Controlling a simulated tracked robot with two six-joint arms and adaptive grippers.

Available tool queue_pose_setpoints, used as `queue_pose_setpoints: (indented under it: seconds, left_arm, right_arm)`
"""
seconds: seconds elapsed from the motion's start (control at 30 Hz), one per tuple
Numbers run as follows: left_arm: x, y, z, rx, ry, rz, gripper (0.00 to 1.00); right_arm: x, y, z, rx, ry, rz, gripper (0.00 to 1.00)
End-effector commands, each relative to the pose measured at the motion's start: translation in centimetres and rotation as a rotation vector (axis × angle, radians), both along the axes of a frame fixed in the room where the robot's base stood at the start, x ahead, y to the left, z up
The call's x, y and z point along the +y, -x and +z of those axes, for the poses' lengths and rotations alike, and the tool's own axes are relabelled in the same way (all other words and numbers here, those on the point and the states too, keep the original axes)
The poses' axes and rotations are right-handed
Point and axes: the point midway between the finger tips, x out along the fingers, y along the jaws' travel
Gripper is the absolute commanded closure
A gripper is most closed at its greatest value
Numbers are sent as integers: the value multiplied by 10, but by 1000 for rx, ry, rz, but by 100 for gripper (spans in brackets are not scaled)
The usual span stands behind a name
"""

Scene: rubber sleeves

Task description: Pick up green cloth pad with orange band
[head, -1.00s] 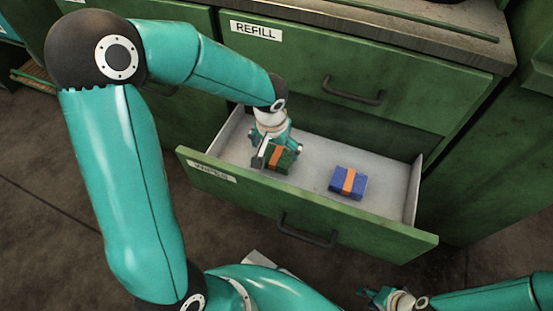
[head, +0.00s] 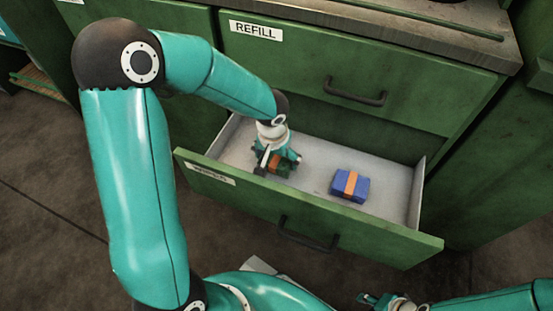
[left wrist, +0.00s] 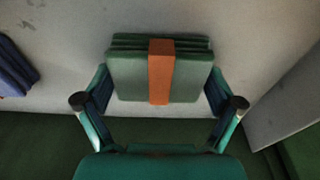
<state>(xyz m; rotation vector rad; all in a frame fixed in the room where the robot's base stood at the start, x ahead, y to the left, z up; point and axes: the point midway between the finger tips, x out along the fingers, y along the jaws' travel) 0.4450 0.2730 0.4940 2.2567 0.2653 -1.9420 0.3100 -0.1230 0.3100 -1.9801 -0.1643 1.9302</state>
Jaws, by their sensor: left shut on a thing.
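The green cloth pad with the orange band (head: 280,167) is in the open drawer, on its left side, partly hidden by my left gripper. In the left wrist view the green pad (left wrist: 130,77) lies between the two fingers, its orange band (left wrist: 160,72) running across the middle. My left gripper (head: 275,163) reaches down into the drawer and is shut on the pad. Whether the pad touches the drawer floor is hard to tell. My right gripper (head: 372,300) is at the bottom edge, away from the drawer; its jaw state is unclear.
A blue pad with an orange band (head: 350,186) lies in the drawer to the right, and its edge shows in the left wrist view (left wrist: 14,68). The drawer front (head: 330,225) and side walls surround them. A closed drawer labelled REFILL (head: 300,62) is above.

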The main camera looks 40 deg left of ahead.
Motion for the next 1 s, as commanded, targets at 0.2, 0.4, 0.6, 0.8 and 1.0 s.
queue_pose_setpoints:
  seconds: [0.2, 0.4, 0.6, 0.8, 1.0]
  left_arm:
    - [0, -1, 15, -3, -2, 1, 41]
    - [0, -1, 55, -6, -1, 1, 41]
    - [0, -1, 110, -6, 0, 2, 41]
    - [0, 0, 160, -5, 0, 1, 41]
    - [0, 0, 190, -3, -1, 1, 41]
  right_arm:
    - [0, 0, 7, 0, 0, 0, 61]
    - [0, 0, 25, 0, 0, 0, 61]
    - [0, 0, 47, 0, 0, 0, 61]
    - [0, 0, 63, 0, 0, 0, 61]
    - [0, 0, 72, 0, 0, 0, 61]
